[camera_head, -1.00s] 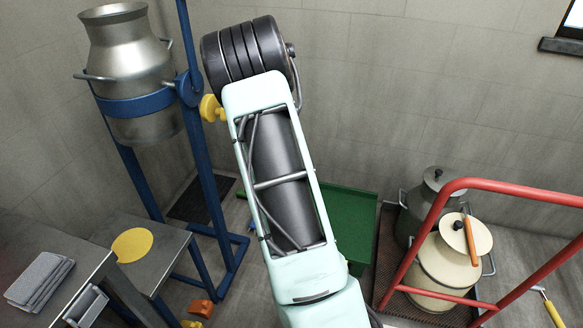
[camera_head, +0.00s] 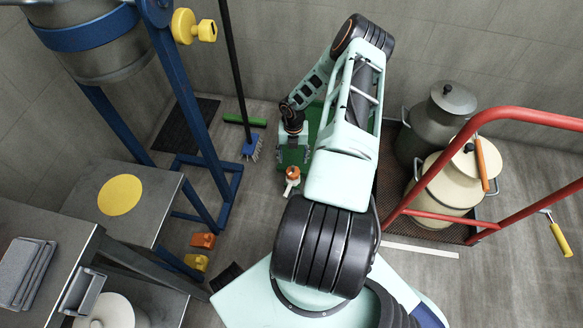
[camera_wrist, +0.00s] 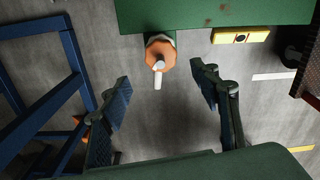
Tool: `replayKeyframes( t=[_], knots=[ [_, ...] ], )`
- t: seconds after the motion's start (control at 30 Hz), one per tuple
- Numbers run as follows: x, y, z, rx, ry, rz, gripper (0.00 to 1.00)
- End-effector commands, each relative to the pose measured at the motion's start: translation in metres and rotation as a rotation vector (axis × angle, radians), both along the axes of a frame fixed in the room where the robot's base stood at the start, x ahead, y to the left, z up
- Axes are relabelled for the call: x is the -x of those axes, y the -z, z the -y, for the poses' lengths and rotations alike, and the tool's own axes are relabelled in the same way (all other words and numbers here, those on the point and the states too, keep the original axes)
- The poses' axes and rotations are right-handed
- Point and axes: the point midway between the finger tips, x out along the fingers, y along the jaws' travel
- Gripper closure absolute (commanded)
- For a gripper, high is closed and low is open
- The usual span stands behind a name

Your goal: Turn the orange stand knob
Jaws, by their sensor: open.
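An orange faceted knob (camera_wrist: 160,53) with a short pale stem or lever (camera_wrist: 157,79) sits at the edge of a green surface (camera_wrist: 215,13) in the wrist view. In the head view the orange knob (camera_head: 293,173) shows low, just in front of my gripper's hand. My gripper (camera_wrist: 162,88) is open and empty. Its two dark fingers stand left and right of the knob in the picture, apart from it. In the head view the fingertips are hard to make out. A blue stand (camera_head: 190,100) carries a yellow knob (camera_head: 193,27) and a metal can (camera_head: 95,45).
The blue frame (camera_wrist: 65,60) is close on the left in the wrist view. A red rail (camera_head: 450,150) and milk cans (camera_head: 447,185) stand right. Orange (camera_head: 203,240) and yellow (camera_head: 196,262) blocks lie on the floor. A blue brush (camera_head: 252,147) stands behind. Grey floor is open front right.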

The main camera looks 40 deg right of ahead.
Motion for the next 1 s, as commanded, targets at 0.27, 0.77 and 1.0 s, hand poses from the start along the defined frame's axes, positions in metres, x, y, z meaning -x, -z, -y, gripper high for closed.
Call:
replayKeyframes(
  t=[0.27,0.77,1.0],
  knots=[
    [0.000,0.057,0.000,0.002,-0.004,0.000,0.44],
    [0.000,0.098,0.001,0.005,-0.006,0.001,0.44],
    [0.000,0.097,0.001,0.005,-0.007,0.001,0.51]
  ],
)
